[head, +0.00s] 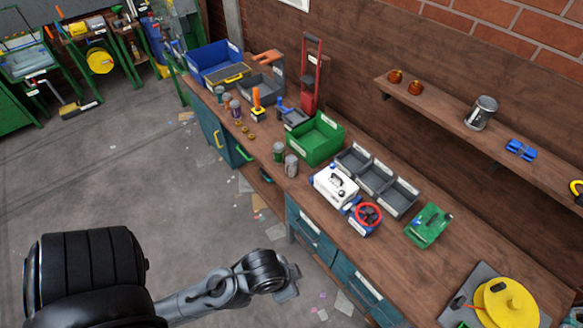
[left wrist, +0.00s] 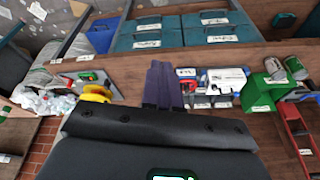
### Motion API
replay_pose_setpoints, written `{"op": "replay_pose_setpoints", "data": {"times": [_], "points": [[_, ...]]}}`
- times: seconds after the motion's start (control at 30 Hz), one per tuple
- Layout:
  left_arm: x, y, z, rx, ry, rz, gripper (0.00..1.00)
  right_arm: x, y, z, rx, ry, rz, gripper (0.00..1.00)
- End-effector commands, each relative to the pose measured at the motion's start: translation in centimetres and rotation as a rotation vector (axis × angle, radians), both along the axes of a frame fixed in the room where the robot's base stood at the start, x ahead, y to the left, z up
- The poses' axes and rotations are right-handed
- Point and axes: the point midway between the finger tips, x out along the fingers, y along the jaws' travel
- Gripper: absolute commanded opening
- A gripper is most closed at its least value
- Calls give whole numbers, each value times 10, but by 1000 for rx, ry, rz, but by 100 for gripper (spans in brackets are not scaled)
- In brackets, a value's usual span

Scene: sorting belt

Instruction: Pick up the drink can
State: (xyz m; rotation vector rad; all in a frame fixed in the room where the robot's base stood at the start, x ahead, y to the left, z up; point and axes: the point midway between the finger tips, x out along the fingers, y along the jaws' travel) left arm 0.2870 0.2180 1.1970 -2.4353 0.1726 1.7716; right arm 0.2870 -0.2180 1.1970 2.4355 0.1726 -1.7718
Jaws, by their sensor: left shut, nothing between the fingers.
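Two cans stand side by side near the front edge of the workbench in the head view, a green and grey can (head: 278,152) and a greyer can (head: 291,166). More small cans (head: 235,108) stand farther left. I cannot tell which is the drink can. My left gripper (head: 290,284) is in front of the bench, apart from the cans; its fingers (left wrist: 163,85) are shut and empty. My right gripper is not in view.
A green bin (head: 316,140), grey trays (head: 396,197), a white device (head: 333,186) and a red-wheeled valve (head: 368,214) crowd the bench. A shelf (head: 545,172) hangs above. Teal drawers (head: 312,237) front the bench. The floor (head: 150,190) before it is open.

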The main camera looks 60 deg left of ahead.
Motion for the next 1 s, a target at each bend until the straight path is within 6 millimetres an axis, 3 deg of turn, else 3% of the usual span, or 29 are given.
{"op": "replay_pose_setpoints", "data": {"times": [0.07, 0.63, 1.0], "points": [[0, 0, 0, 0, 0, 0, 9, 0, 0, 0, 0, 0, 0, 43], [0, 0, 0, 0, 0, 0, 96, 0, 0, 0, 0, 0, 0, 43], [3, 0, 1, -9, -14, 19, 99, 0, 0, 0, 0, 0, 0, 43]]}}
